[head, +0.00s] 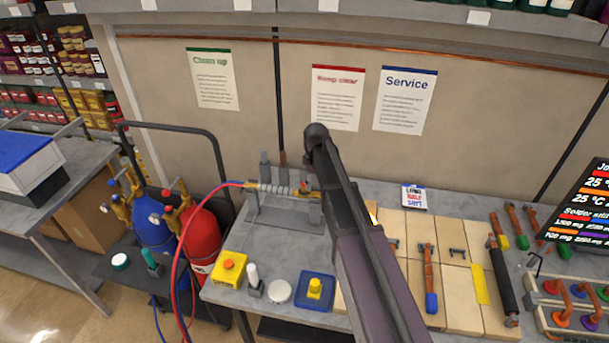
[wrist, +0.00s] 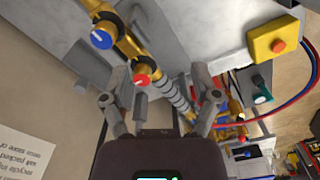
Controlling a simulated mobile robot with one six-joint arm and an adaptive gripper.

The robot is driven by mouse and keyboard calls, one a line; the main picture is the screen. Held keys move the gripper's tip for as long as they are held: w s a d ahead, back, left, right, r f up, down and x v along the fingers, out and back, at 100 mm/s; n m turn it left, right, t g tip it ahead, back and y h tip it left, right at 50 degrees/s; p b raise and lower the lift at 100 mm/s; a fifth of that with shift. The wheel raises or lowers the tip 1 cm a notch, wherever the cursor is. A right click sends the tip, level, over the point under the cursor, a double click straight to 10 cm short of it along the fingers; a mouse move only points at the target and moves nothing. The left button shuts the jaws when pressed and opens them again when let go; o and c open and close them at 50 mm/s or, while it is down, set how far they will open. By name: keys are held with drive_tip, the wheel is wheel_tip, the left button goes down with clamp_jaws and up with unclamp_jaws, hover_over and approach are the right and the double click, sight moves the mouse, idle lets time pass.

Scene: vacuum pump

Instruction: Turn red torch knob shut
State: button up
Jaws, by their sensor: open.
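The torch is a brass and grey tube. In the wrist view it has a red knob (wrist: 141,79) and, farther up and left, a blue knob (wrist: 101,38). My gripper (wrist: 157,88) is open and empty, with its two fingers spread on either side of the red knob. The knob shows between the fingers, nearer the left one; I cannot tell whether either touches it. In the head view the torch (head: 280,188) lies over a grey stand on the bench, and my arm covers its right end. The gripper cannot be made out there.
Red and blue hoses run left from the torch to a red cylinder (head: 202,238) and a blue cylinder (head: 152,222). A yellow box with an orange button (head: 229,268) sits at the bench's front left. A panelled wall stands behind. Boards and tools fill the right side.

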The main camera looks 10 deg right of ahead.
drive_tip(key=w+a+r+n+p, duration=0.2)
drive_tip(key=w+r+p, duration=0.2)
drive_tip(key=w, duration=0.3)
drive_tip(key=shift+w+a+r+n, duration=0.3)
drive_tip(key=shift+w+r+n, duration=0.1)
drive_tip(key=shift+r, duration=0.35)
drive_tip(key=shift+f, duration=0.2)
wheel_tip(320, 180, down, 14)
drive_tip(key=b, duration=1.3)
drive_tip(key=shift+r+b, duration=0.25)
drive_tip(key=shift+b, duration=0.15)
drive_tip(key=shift+c, duration=0.2)
clamp_jaws()
